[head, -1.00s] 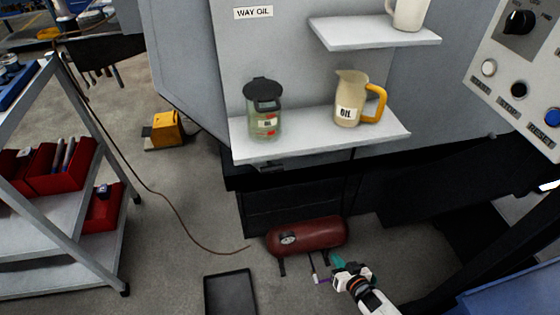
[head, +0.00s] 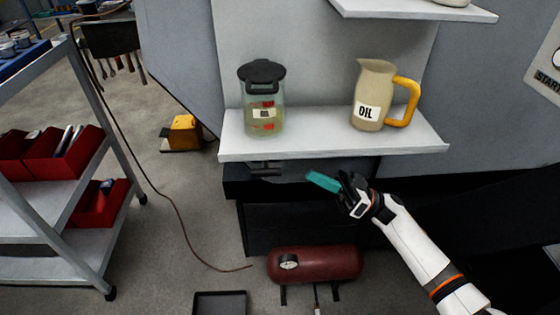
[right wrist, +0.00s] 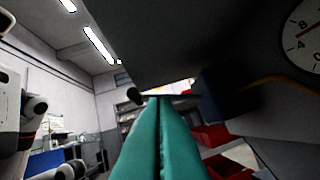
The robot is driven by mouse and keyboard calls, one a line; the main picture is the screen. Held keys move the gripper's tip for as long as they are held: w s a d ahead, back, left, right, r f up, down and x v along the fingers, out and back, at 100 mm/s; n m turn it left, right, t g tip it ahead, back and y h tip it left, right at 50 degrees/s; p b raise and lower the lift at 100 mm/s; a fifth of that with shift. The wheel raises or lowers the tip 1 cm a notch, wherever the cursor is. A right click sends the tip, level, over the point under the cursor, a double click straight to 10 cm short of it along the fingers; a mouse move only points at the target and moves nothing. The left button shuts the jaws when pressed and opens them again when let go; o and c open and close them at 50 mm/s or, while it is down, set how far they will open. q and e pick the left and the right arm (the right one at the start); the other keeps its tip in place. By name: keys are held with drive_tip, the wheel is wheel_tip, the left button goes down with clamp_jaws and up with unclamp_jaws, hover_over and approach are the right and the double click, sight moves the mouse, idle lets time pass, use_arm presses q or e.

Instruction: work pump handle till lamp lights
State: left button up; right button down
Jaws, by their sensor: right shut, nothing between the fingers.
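A clear reservoir (head: 264,108) with a black lid and greenish oil stands on the lower grey shelf (head: 330,148). A small dark lever-like part (head: 265,168) shows under the shelf's left end; I cannot tell surely whether it is the pump handle. My right gripper (head: 310,176) is below the shelf, right of that part and apart from it in the head view. Its teal fingers are together and empty. In the right wrist view the fingers (right wrist: 156,102) point toward a dark bar with a rounded end (right wrist: 133,95). I see no lamp clearly. My left gripper is out of view.
A beige oil jug (head: 375,95) with a yellow handle stands right on the shelf. A red tank (head: 318,264) and black tray (head: 220,303) are on the floor below. A trolley (head: 85,240) stands left. A dial gauge (right wrist: 306,35) shows in the wrist view.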

drive_tip(key=shift+a, duration=0.1)
drive_tip(key=x, duration=1)
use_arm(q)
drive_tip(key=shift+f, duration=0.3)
